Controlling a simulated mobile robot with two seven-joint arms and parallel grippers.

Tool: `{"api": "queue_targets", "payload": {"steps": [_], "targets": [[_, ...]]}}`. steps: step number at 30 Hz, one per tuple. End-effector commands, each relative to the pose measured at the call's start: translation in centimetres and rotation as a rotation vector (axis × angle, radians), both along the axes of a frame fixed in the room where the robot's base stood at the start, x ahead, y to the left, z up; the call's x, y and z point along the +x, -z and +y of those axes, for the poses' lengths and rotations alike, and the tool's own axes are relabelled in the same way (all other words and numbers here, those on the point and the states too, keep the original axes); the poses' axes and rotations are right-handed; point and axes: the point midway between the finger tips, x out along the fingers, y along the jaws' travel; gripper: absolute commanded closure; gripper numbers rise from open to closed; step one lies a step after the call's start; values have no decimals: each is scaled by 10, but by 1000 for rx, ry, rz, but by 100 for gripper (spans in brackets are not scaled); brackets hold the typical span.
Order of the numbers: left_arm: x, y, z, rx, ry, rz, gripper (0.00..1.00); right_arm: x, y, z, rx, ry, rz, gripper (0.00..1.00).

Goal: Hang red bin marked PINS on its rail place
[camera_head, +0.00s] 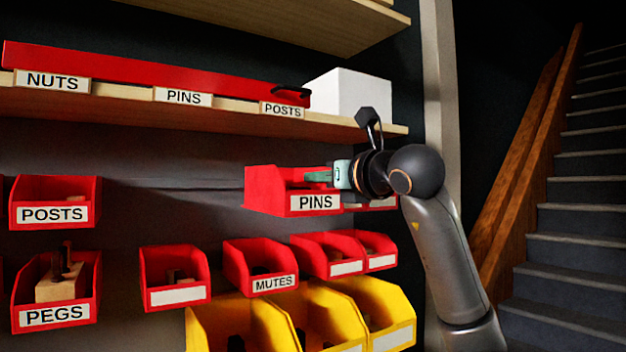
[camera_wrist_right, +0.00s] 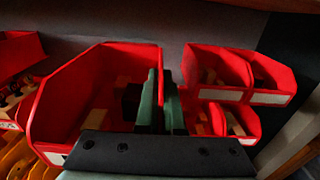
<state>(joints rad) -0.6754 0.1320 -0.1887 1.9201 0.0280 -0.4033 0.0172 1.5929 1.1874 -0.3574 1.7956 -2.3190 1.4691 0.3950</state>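The red bin marked PINS (camera_head: 266,190) is upright at the right of the bin wall in the head view. In the right wrist view the bin (camera_wrist_right: 75,90) fills the left half, with small pale and dark pieces inside. My right gripper (camera_head: 318,176) reaches in from the right at the bin's top. In the wrist view its two green fingers (camera_wrist_right: 162,100) stand close together with the bin's right side wall between them. Whether the bin's back touches the rail (camera_head: 190,186) is hidden. My left gripper is not in view.
Another red bin (camera_head: 383,203) sits close right of the PINS bin, partly hidden. Below are red bins, one marked MUTES (camera_head: 262,265), and yellow bins (camera_head: 392,312). A shelf (camera_head: 225,115) with a white box (camera_head: 350,93) is above. The rail left of the PINS bin is bare.

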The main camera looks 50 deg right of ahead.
Motion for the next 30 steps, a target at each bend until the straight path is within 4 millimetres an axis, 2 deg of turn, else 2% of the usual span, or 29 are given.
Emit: {"api": "queue_targets", "payload": {"steps": [30], "targets": [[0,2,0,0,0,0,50,-56,-1,17,0,1,-2,100]]}}
